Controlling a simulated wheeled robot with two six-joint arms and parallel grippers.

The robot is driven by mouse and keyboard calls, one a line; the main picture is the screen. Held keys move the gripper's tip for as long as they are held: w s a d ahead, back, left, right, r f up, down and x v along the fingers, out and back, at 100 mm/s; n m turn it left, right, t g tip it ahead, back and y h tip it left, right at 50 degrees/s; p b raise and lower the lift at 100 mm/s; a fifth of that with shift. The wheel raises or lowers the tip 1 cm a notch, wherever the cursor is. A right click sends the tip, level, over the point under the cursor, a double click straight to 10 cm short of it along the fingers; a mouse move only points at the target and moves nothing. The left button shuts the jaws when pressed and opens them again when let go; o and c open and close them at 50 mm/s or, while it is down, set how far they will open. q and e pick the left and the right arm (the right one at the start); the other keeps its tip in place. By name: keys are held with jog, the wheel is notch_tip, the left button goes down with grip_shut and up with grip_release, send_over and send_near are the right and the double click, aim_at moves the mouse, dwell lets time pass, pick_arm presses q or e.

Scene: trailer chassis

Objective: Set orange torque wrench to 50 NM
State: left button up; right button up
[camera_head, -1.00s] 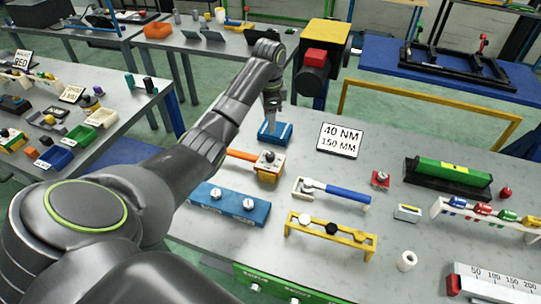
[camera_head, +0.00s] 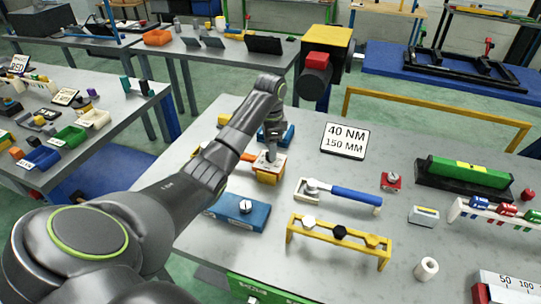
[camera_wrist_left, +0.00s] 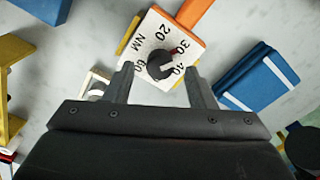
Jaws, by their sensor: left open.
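The orange torque wrench lies on the grey bench, its dial block (camera_head: 267,177) below my left gripper. In the left wrist view its orange handle (camera_wrist_left: 195,14) runs up to the right from a white dial face (camera_wrist_left: 148,40) marked NM with numbers including 20, 30 and 40. The black dial knob (camera_wrist_left: 159,64) has a red pointer directed right, towards the 30–40 side. My left gripper (camera_head: 268,158) is open over the dial; its fingertips (camera_wrist_left: 158,78) flank the knob with gaps on both sides. My right gripper is not in view.
A sign (camera_head: 345,140) reads 40 NM, 150 MM. A blue block (camera_head: 287,134) stands behind the dial, a blue holder (camera_head: 235,210) in front. A blue-handled wrench (camera_head: 352,196) and a yellow rack (camera_head: 340,237) are to the right. Bare bench lies around the sign.

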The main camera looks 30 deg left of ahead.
pick_arm(q)
jog(key=shift+f, duration=0.8)
jog(key=c, duration=1)
